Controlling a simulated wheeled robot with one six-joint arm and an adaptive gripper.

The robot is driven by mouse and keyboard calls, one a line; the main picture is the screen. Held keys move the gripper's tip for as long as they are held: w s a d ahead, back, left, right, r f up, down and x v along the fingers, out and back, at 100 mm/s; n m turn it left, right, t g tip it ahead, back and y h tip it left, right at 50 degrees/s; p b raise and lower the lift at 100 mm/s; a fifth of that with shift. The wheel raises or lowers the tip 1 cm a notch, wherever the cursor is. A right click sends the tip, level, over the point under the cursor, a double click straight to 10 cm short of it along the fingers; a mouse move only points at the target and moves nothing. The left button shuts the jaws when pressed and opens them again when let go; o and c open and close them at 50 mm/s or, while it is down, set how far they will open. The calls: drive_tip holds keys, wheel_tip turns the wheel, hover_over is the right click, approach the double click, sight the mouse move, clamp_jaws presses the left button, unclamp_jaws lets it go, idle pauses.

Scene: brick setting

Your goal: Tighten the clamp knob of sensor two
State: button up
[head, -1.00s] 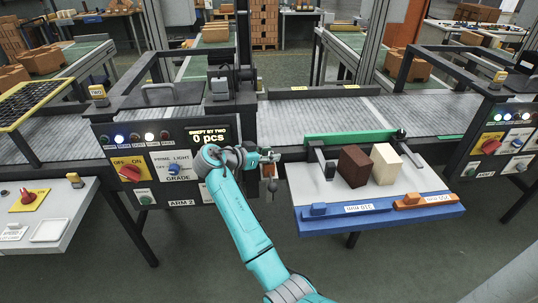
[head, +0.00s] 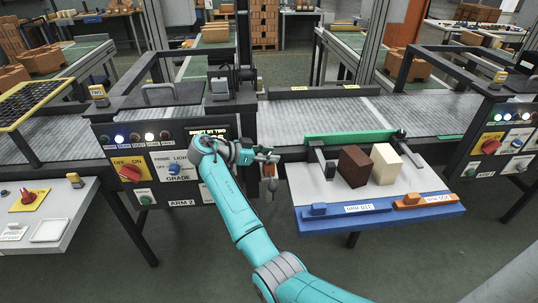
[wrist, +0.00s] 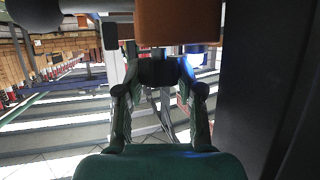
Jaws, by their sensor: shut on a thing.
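In the wrist view my gripper (wrist: 158,92) has its two fingers closed around a dark, round knob (wrist: 159,72). An orange-brown block (wrist: 178,24) sits just beyond the knob. In the head view my gripper (head: 268,158) is at the right end of the arm 2 panel, beside the conveyor frame. The small orange block (head: 270,171) shows just below it, with a grey piece hanging under that. The knob itself is too small and covered to make out in the head view. I see no label that names the sensor.
The arm 2 panel (head: 160,166) with its switches and lamps stands to the left of my gripper. A white shelf (head: 334,190) with a dark brown block (head: 354,166) and a cream block (head: 385,163) juts out to the right. The conveyor (head: 330,118) runs behind.

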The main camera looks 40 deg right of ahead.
drive_tip(key=o, duration=1.2)
drive_tip(key=shift+f, duration=0.1)
drive_tip(key=shift+c, duration=0.2)
